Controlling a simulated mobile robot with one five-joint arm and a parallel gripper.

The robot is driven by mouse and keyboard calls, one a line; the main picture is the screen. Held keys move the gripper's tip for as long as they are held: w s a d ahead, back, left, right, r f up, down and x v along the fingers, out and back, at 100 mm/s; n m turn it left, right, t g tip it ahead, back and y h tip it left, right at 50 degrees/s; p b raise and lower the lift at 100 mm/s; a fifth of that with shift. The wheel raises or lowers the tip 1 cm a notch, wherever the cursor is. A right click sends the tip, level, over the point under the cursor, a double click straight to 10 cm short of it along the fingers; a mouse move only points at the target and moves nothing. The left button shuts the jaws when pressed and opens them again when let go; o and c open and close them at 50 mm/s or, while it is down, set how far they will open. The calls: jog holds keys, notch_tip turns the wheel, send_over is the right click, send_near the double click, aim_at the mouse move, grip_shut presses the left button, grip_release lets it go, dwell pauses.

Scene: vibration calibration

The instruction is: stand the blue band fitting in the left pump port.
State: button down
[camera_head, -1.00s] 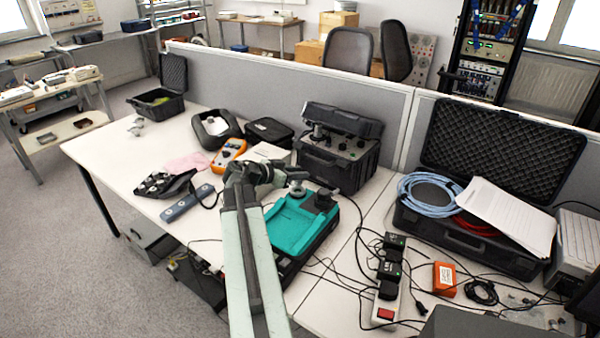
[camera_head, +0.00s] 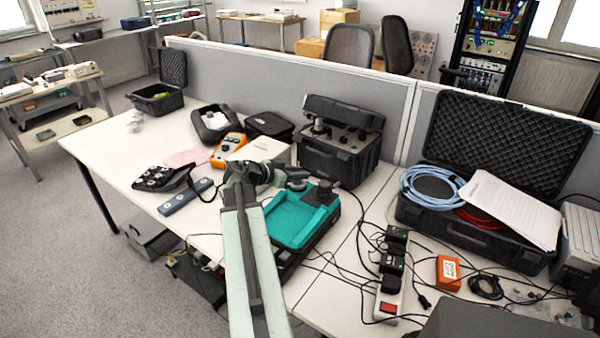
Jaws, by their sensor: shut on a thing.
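The pump appears to be the teal-topped unit (camera_head: 297,216) on the white table, just right of my arm. My gripper (camera_head: 282,174) is at the pump's back left, beside or above the left part. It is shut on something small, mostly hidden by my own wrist. I cannot make out a blue band, nor whether the held piece touches the port.
A black instrument case (camera_head: 340,140) stands close behind the pump. An orange meter (camera_head: 229,150) and a grey remote-like box (camera_head: 185,197) lie to the left. A power strip (camera_head: 390,280) with loose cables, an orange box (camera_head: 448,272) and an open case (camera_head: 470,236) are on the right.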

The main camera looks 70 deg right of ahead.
jog(key=shift+f, duration=0.15)
jog(key=c, duration=1.1)
grip_release()
jog(key=shift+w+a+r, duration=0.2)
jog(key=shift+a, duration=0.05)
jog(key=p+v, duration=0.3)
jog(key=v, duration=0.4)
jog(key=shift+w, duration=0.1)
